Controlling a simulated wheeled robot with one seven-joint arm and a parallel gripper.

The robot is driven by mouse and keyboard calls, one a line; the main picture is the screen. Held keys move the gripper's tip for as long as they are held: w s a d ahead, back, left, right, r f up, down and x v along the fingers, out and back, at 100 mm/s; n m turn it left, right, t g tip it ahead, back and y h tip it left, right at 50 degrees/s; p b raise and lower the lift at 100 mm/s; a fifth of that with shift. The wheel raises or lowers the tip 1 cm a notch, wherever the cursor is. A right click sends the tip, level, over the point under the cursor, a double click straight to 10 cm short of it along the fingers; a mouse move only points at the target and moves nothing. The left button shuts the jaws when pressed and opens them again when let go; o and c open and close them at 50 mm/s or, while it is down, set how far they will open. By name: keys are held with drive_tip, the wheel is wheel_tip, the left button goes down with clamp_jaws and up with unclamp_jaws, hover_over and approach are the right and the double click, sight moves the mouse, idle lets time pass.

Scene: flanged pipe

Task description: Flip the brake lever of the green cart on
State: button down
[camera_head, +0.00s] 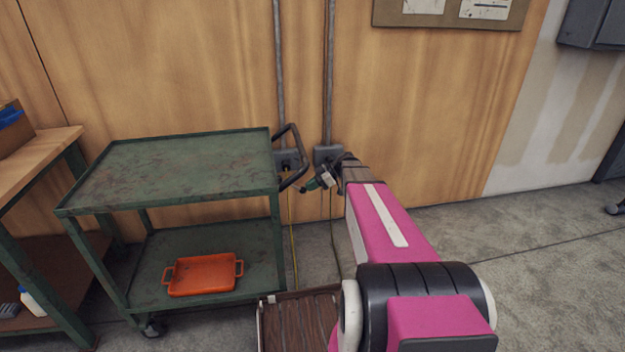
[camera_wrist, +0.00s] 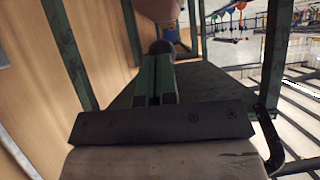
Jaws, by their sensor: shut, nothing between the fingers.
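The green cart (camera_head: 175,165) stands left of centre in the head view, with its black looped handle (camera_head: 294,140) at its right end. My gripper (camera_head: 309,186) is just right of the handle's lower part, at about tabletop height. I cannot tell whether it touches the handle. In the wrist view my gripper (camera_wrist: 157,62) is shut, its green fingers together and empty. A dark round thing shows just beyond the fingertips; what it is, I cannot tell. I cannot make out the brake lever for certain in either view.
An orange tray (camera_head: 203,273) sits on the cart's lower shelf. A wooden workbench (camera_head: 38,158) stands left of the cart. The wooden wall (camera_head: 420,110) with conduits and grey boxes is close behind. The floor (camera_head: 520,260) at right is clear.

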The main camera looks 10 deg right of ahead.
drive_tip(key=shift+y, duration=0.9)
drive_tip(key=shift+a+f, duration=0.55)
drive_tip(key=shift+f, duration=0.25)
drive_tip(key=shift+a+f, duration=0.5)
drive_tip(key=shift+f, duration=0.35)
drive_tip(key=shift+a+f, duration=0.55)
drive_tip(key=shift+f, duration=0.25)
